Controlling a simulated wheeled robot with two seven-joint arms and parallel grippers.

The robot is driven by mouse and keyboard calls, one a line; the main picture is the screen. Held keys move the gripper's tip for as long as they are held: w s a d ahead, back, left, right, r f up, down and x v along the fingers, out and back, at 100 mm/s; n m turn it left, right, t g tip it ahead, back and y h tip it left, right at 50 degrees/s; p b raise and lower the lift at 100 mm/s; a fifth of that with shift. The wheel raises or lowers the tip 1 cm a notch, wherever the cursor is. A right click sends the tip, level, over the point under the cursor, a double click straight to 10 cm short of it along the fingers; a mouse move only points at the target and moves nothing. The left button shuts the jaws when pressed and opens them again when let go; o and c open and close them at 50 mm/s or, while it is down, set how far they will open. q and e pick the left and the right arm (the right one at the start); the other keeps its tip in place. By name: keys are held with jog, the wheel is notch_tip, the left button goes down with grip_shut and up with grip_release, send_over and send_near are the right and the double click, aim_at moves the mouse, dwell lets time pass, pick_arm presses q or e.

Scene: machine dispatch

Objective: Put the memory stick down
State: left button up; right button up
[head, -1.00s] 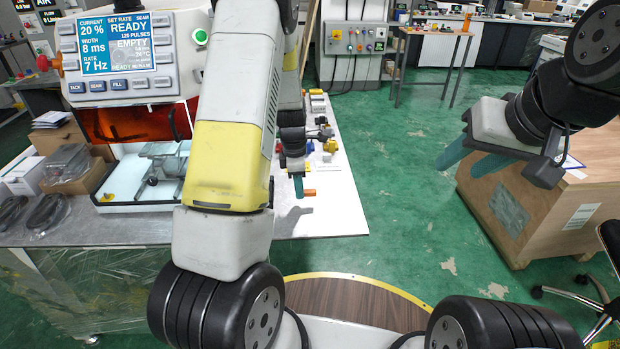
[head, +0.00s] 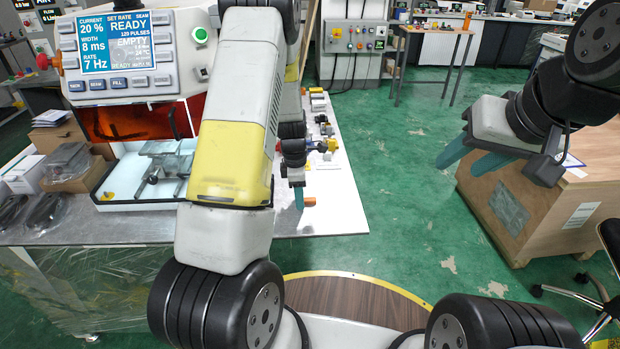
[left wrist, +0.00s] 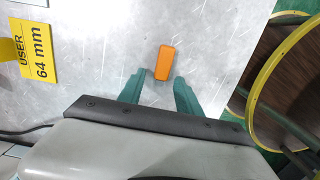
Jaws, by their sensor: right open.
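The memory stick is a small orange block (head: 309,201) at the near right part of the bench top. In the left wrist view it (left wrist: 164,62) appears to lie on the bare metal surface, its near end between my left fingertips. My left gripper (head: 299,198) points down at it; in the left wrist view its teal fingers (left wrist: 157,82) stand apart, with a gap on the left of the stick. The right fingertip is close to the stick; I cannot tell whether they touch.
The bench (head: 340,215) has clear room around the stick. Several small parts (head: 325,140) lie farther back. A welding machine (head: 130,60) stands at the left. A yellow "USER 64 mm" label (left wrist: 38,62) lies left of the stick. A wooden crate (head: 530,215) stands right.

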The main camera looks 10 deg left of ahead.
pick_arm(q)
jog(key=shift+r, duration=0.15)
jog(key=s+r+m+t, duration=0.1)
jog(key=s+r+m, duration=0.1)
jog(key=r, duration=0.8)
jog(key=s+r+m, duration=0.2)
jog(key=r, duration=0.9)
jog(key=s+d+r+m+t, duration=0.2)
jog(key=s+r+m, duration=0.4)
jog(key=s+m, duration=0.3)
jog(key=s+d+r+m+t+h, duration=0.1)
jog(key=s+d+r+m+t, duration=0.1)
jog(key=s+r+m, duration=0.5)
jog(key=s+m+t, duration=0.1)
jog(key=s, duration=0.2)
jog(key=shift+s+d+m, duration=0.15)
jog(key=shift+s+m, duration=0.2)
jog(key=shift+m, duration=0.05)
